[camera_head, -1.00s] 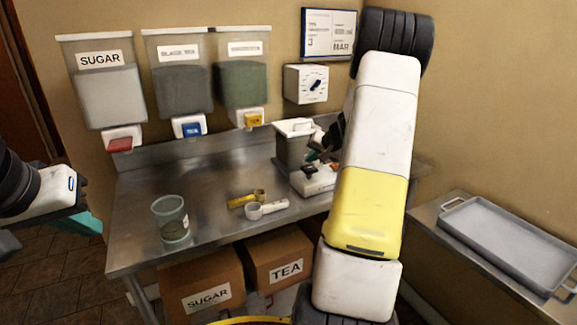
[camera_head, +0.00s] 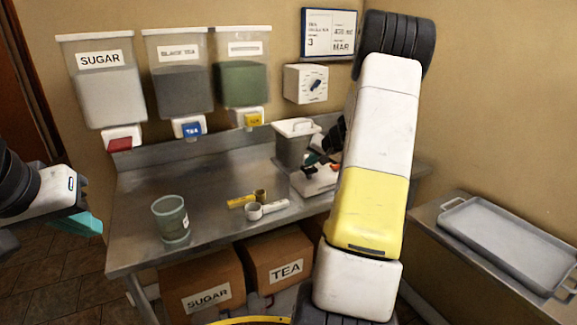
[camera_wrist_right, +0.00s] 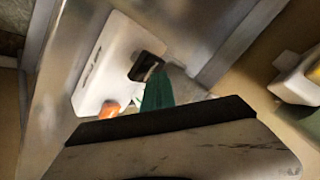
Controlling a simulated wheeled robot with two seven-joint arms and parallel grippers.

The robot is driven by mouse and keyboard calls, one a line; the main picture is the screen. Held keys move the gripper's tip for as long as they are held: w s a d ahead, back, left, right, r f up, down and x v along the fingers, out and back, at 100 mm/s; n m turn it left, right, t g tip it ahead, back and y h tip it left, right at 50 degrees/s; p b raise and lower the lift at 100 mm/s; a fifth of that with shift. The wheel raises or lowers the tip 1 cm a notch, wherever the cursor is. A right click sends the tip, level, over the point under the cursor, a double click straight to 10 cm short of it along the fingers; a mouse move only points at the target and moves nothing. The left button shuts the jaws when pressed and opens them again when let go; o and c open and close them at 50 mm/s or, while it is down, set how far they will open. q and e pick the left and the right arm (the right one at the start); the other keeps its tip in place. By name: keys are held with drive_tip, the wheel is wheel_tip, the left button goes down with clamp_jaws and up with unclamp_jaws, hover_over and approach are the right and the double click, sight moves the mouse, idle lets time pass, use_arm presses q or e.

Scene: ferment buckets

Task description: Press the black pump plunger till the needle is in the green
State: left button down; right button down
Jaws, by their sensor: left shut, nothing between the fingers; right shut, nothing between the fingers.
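The white pump unit (camera_head: 318,184) sits on the steel counter, partly hidden behind my right arm. Its black plunger (camera_wrist_right: 147,66) stands up from the white body (camera_wrist_right: 103,65) in the right wrist view, with an orange part (camera_wrist_right: 108,108) nearby. My right gripper (camera_head: 315,159) is shut and empty over the unit. Its green fingers (camera_wrist_right: 158,92) are right beside the plunger; I cannot tell whether they touch it. I cannot make out a needle or green zone on the unit. My left gripper (camera_head: 88,223) is shut and empty, left of the counter.
A grey lidded canister (camera_head: 293,148) stands behind the pump unit. A clear cup (camera_head: 170,217), a yellow scoop (camera_head: 242,201) and a white scoop (camera_head: 270,208) are on the counter. Dispensers hang above, and a dial box (camera_head: 306,84) is on the wall. A tray (camera_head: 510,245) lies at right.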

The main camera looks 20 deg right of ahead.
sight(310, 168)
drive_tip(key=shift+f, duration=1.6)
idle(0.9)
drive_tip(key=shift+r, duration=2.05)
drive_tip(key=shift+r, duration=2.55)
drive_tip(key=shift+r, duration=1.85)
